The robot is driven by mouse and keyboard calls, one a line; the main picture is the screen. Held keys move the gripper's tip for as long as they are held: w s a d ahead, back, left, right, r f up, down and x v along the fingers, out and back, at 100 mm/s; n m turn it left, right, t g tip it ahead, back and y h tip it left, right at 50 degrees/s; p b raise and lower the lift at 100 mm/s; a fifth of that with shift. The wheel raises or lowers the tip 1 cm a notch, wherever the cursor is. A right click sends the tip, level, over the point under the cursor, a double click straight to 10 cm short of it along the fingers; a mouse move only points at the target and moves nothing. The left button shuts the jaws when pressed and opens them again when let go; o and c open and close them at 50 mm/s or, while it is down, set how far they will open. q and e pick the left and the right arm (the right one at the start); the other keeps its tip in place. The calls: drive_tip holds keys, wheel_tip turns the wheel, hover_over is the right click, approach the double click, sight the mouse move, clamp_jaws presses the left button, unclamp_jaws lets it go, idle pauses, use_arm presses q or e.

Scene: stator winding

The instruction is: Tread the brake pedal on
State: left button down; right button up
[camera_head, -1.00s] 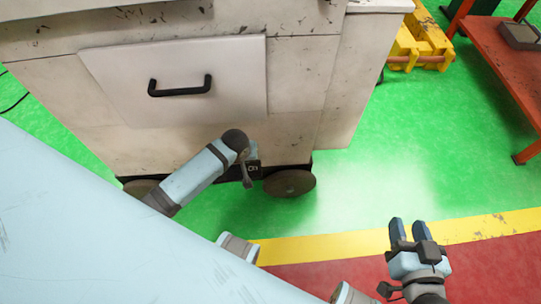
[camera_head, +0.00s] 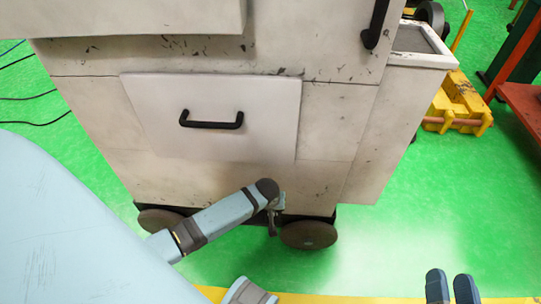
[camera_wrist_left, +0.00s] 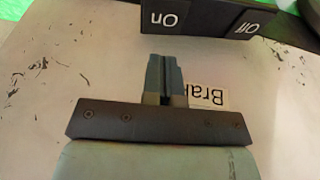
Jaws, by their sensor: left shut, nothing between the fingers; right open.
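The brake pedal (camera_wrist_left: 200,18) is a black bar at the top of the left wrist view, with "On" and "Off" printed upside down. "On" is its left part in that view and "Off" its right part. My left gripper (camera_wrist_left: 163,62) is shut and empty. Its tips point at the "On" part; I cannot tell whether they touch. A white "Brake" label (camera_wrist_left: 208,97) is partly hidden behind the gripper. In the head view my left arm reaches the low front of the cabinet (camera_head: 325,125), near a wheel; its fingers are not clear there. My right gripper (camera_head: 451,287) is open and empty at the lower right.
The cabinet has a black-handled panel (camera_head: 260,105) and dark wheels (camera_head: 308,235). A yellow block (camera_head: 460,108) and a red table (camera_head: 522,100) stand at the right. Black cables (camera_head: 45,122) lie at the left. Green floor (camera_head: 420,220) is clear to the right.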

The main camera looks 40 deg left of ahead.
sight(280, 218)
use_arm(q)
drive_tip(key=b+x, duration=0.1)
drive_tip(key=x, duration=0.1)
drive_tip(key=b+x, duration=0.1)
drive_tip(key=x, duration=0.2)
drive_tip(key=shift+s+d+f, duration=0.15)
drive_tip(key=shift+d+f, duration=0.05)
drive_tip(key=shift+d, duration=0.05)
drive_tip(key=shift+d+f+b, duration=0.2)
drive_tip(key=shift+f+b, duration=0.3)
drive_tip(key=shift+f, duration=0.25)
use_arm(e)
drive_tip(key=shift+s+a+r+y, duration=0.1)
drive_tip(key=shift+a+r+y, duration=0.05)
drive_tip(key=shift+a+y, duration=0.5)
